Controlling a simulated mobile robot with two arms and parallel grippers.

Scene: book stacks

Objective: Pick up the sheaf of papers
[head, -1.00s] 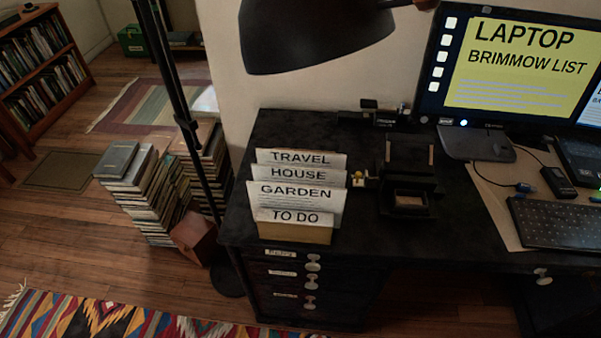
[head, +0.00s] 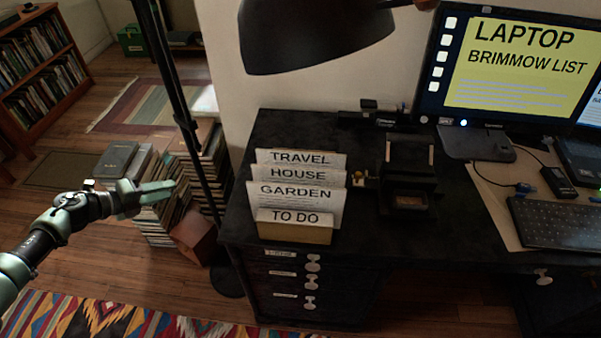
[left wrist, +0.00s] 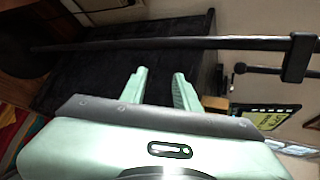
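The papers stand upright in a tan holder (head: 295,234) at the left end of the black desk. Their labelled sheets read TRAVEL (head: 300,157), HOUSE (head: 298,174), GARDEN (head: 295,192) and TO DO (head: 295,216). I cannot tell which of them is the sheaf. My left gripper (head: 170,189) is left of the desk, beyond the lamp pole and apart from the papers. In the left wrist view its two pale green fingers (left wrist: 160,75) are spread with nothing between them. My right gripper is in neither view.
A dark lamp pole (head: 182,110) stands between my left gripper and the desk; it crosses the left wrist view (left wrist: 200,43). Book stacks (head: 150,165) are on the floor behind the gripper. A monitor (head: 520,60) and keyboard (head: 560,222) occupy the desk's right side.

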